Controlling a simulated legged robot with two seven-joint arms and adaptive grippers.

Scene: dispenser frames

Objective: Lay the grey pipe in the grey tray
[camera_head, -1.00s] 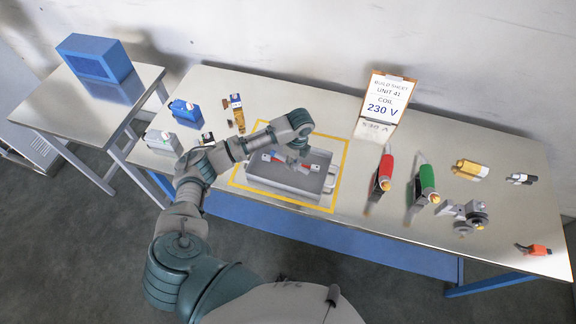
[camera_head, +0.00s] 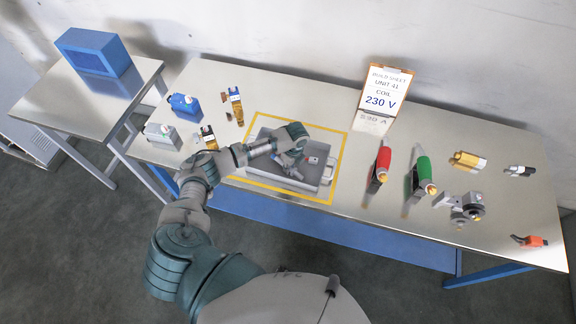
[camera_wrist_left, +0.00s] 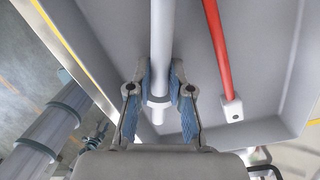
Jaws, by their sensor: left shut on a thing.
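The grey tray (camera_head: 328,176) lies on the bench inside a yellow outline. My left gripper (camera_head: 290,165) is over the inside of the tray. In the left wrist view, my left gripper (camera_wrist_left: 160,90) is shut on the grey pipe (camera_wrist_left: 162,40), with one finger on each side near its end. The pipe runs away from the gripper above or on the tray floor; I cannot tell whether it touches. The tray floor (camera_wrist_left: 195,75) shows around it. In the head view my arm hides most of the pipe. My right gripper is not in view.
A red rod (camera_wrist_left: 216,45) with a white end lies in the tray beside the pipe. The build sheet (camera_head: 384,95) stands behind the tray. Red (camera_head: 381,165) and green (camera_head: 421,178) tools stand to the right. Blue (camera_head: 185,105) and grey (camera_head: 162,135) parts lie to the left.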

